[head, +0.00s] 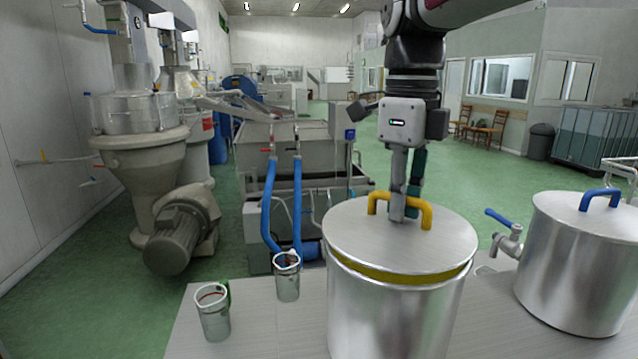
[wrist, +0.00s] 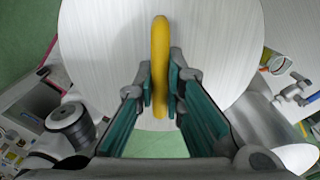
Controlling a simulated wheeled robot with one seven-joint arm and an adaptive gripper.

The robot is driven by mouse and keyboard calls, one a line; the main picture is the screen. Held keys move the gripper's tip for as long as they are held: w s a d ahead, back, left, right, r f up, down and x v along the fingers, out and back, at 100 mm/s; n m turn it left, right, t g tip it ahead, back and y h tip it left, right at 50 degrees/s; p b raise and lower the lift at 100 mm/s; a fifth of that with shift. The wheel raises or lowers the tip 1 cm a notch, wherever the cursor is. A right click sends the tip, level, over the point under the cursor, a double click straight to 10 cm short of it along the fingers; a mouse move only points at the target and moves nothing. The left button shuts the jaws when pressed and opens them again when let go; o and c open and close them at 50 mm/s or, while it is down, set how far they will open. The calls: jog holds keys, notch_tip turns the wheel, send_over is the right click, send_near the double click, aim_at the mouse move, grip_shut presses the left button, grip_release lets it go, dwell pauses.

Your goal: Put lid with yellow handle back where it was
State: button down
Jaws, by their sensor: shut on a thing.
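The round steel lid (head: 365,245) with the yellow handle (head: 427,214) is over the large steel pot (head: 385,320) at the table's front. A yellow band shows between the lid's front edge and the pot's rim; I cannot tell whether the lid touches the rim. My gripper (head: 405,205) points down from above and is shut on the yellow handle. In the wrist view, the handle (wrist: 160,60) runs between my gripper's fingers (wrist: 160,85), with the pale lid (wrist: 100,45) behind it. The pot's inside is mostly hidden by the lid.
A second steel pot (head: 575,270) with a blue-handled lid (head: 560,205) and a tap (head: 507,241) stands to the right. Two glass jars (head: 213,318) (head: 287,283) stand left on the table (head: 262,335). Mill machinery with blue hoses (head: 297,195) is behind.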

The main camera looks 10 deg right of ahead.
jog(key=shift+f, duration=0.35)
jog(key=shift+f+b, duration=0.35)
jog(key=shift+f, duration=0.15)
dwell(0.3)
jog(key=c, duration=1.6)
grip_release()
